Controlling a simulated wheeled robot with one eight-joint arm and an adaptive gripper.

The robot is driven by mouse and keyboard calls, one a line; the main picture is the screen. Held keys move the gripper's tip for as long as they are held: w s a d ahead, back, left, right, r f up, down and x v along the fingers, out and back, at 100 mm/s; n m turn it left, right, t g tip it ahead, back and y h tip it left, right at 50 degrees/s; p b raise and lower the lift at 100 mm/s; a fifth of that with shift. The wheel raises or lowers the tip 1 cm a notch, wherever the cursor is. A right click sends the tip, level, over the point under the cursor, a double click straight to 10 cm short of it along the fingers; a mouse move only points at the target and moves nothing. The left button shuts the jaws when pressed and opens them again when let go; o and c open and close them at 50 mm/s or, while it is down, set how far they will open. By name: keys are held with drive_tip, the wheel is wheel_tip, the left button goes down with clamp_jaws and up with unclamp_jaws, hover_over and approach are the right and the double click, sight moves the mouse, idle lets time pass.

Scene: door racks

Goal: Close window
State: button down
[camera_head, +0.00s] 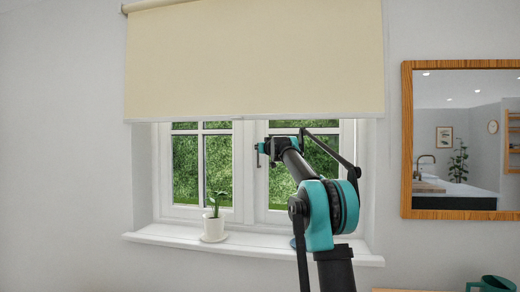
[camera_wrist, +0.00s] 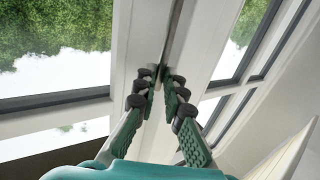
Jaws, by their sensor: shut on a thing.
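The white window (camera_head: 238,180) has two glazed sashes, with green hedge behind the panes. My gripper (camera_head: 265,150) is at the inner edge of the right sash (camera_head: 283,185), near the window's middle. In the wrist view, my gripper (camera_wrist: 160,84) is shut on the slim grey window handle (camera_wrist: 172,42), which stands along the white sash frame (camera_wrist: 202,42). The fingers hide the handle's lower part. The left sash (camera_head: 186,212) looks flush in its frame. I cannot tell whether the right sash stands slightly ajar; my arm covers part of it.
A white potted plant (camera_head: 213,229) stands on the sill (camera_head: 160,236), left of my arm. A cream roller blind (camera_head: 255,60) hangs over the window's top. A wood-framed mirror (camera_head: 407,140) is on the right wall, and a teal mug (camera_head: 492,285) is at the lower right.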

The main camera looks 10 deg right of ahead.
drive_tip(key=shift+s+a+n+y, duration=0.2)
drive_tip(key=shift+s+n+y, duration=0.3)
drive_tip(key=shift+s, duration=0.95)
drive_tip(key=c, duration=1.9)
unclamp_jaws()
drive_tip(key=shift+s, duration=0.1)
drive_tip(key=v, duration=1.2)
drive_tip(key=shift+r, duration=0.15)
